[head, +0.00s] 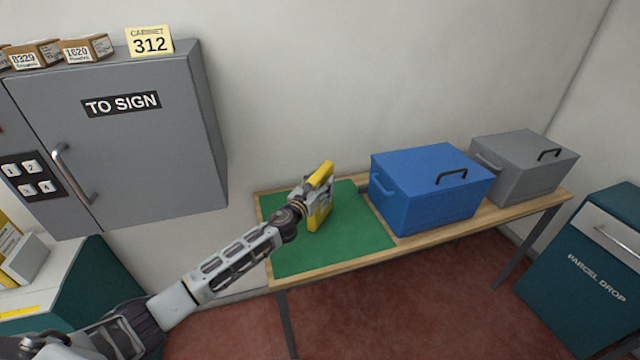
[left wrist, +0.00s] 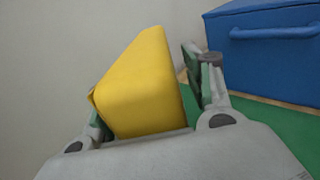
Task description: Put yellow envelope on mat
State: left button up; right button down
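The yellow envelope (head: 319,217) is at my left gripper (head: 321,190), over the green mat (head: 350,229) on the wooden table. In the left wrist view the envelope (left wrist: 146,88) stands between the two fingers of the left gripper (left wrist: 150,95), tilted. The left finger touches its edge; a narrow gap shows near the right finger, so the grip looks loose or partly hidden. In the head view the gripper hides the middle of the envelope. I cannot tell whether its lower edge touches the mat. My right gripper is not in view.
A blue box (head: 430,190) with a black handle stands right of the mat, and a grey box (head: 525,165) beyond it. A grey cabinet (head: 130,150) hangs on the wall at left. A teal parcel drop (head: 590,270) stands at right. Much of the mat is bare.

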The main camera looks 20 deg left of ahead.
pick_arm(q)
jog(key=shift+r, duration=0.2)
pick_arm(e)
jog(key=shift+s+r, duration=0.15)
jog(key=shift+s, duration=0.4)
pick_arm(q)
jog(key=s+a, duration=0.2)
jog(key=s, duration=0.9)
jog(key=shift+s+a+b, duration=0.15)
jog(key=shift+s+b, duration=0.15)
jog(key=shift+s, duration=0.1)
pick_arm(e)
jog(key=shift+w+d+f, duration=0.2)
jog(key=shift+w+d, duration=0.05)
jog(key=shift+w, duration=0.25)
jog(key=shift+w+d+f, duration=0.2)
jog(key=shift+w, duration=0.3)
